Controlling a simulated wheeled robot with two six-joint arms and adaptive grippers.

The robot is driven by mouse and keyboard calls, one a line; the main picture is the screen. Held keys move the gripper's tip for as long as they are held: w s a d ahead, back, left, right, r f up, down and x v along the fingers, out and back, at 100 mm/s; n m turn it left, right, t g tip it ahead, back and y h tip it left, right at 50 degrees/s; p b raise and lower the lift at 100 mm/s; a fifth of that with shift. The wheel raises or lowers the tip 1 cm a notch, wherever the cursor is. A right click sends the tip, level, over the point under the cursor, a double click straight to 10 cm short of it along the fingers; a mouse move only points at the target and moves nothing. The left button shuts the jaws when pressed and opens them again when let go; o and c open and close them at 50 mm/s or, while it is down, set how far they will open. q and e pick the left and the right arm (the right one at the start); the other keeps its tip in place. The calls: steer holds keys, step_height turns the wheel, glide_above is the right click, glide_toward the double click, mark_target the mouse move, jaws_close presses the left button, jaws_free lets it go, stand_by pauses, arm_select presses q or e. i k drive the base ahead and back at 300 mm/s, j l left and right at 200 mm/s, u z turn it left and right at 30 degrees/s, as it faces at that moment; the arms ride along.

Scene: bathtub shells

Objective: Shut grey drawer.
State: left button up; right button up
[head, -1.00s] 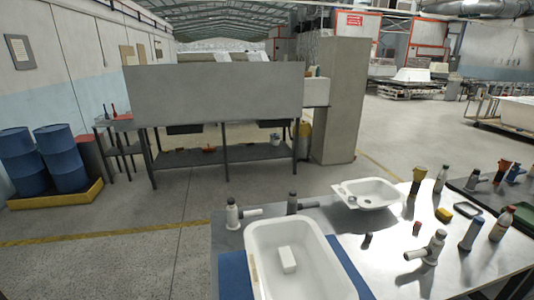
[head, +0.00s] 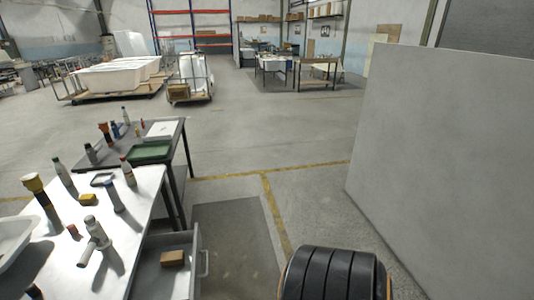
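The grey drawer (head: 171,241) stands open at the lower left in the head view, pulled out to the right from under the metal-topped worktable (head: 128,225). A bar handle (head: 206,262) is on its front, on the drawer's right side in the picture. A small brown block (head: 173,258) lies inside the drawer. The drawer's near end is cut off by the bottom edge of the picture. Neither of my grippers is in view.
Bottles and pipe fittings stand on the worktable, with a white basin (head: 14,238) at its left. A darker table with a green tray (head: 150,152) stands behind. A large grey panel (head: 445,160) rises at right. Open floor lies between the drawer and panel.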

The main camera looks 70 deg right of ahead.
mark_target(162, 270)
steer(key=z, duration=1.3)
